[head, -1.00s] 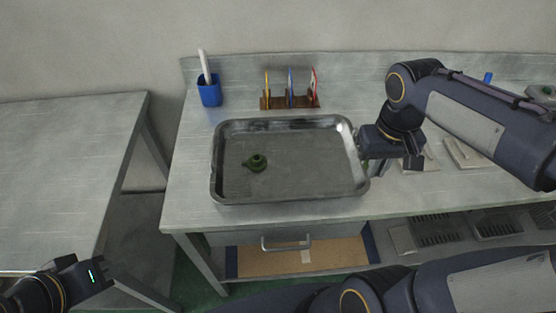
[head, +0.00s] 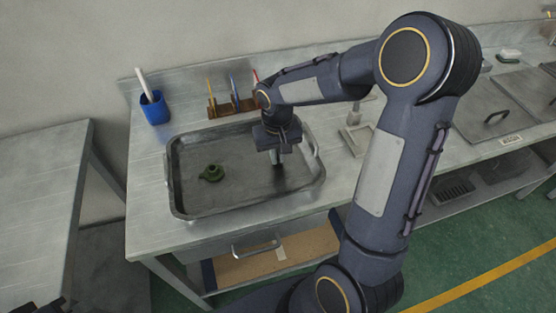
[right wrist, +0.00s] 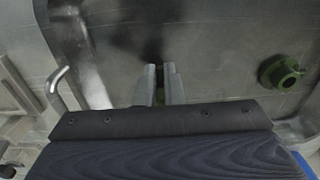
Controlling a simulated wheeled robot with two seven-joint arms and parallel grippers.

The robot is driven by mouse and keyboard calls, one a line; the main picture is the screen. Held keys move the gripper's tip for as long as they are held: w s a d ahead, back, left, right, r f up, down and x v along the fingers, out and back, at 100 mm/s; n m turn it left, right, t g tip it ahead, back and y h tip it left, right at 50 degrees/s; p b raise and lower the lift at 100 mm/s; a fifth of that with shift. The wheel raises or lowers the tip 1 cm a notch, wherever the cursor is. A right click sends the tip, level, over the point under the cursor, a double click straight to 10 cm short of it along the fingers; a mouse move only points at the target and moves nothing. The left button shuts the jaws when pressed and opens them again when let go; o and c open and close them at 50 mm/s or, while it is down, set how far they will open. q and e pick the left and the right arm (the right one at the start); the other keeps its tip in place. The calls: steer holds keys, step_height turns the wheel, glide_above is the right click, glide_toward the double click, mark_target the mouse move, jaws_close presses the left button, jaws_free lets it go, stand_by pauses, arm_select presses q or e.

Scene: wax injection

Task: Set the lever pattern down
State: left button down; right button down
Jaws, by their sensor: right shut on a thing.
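My right gripper (head: 277,158) points down over the right part of the metal tray (head: 248,211). In the right wrist view its two fingers (right wrist: 160,72) are nearly together, with a small green piece, the lever pattern (right wrist: 160,96), between them. Most of the lever pattern is hidden by the fingers. I cannot tell whether it touches the tray floor. A round green pattern with a spout (head: 211,173) lies in the left part of the tray, apart from my gripper; it also shows in the right wrist view (right wrist: 281,73). A dark bit of my left gripper (head: 52,304) shows at the bottom left edge.
Behind the tray are a wooden rack (head: 222,109) with coloured tools and a blue cup (head: 154,108) holding a white stick. A grey fixture (head: 356,138) stands right of the tray. The tray floor between the green pattern and my gripper is clear.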

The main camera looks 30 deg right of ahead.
steer(key=shift+f, duration=1.4)
steer(key=shift+f, duration=0.1)
steer(key=shift+f, duration=0.15)
steer(key=c, duration=1.6)
jaws_free()
steer(key=shift+o, duration=0.2)
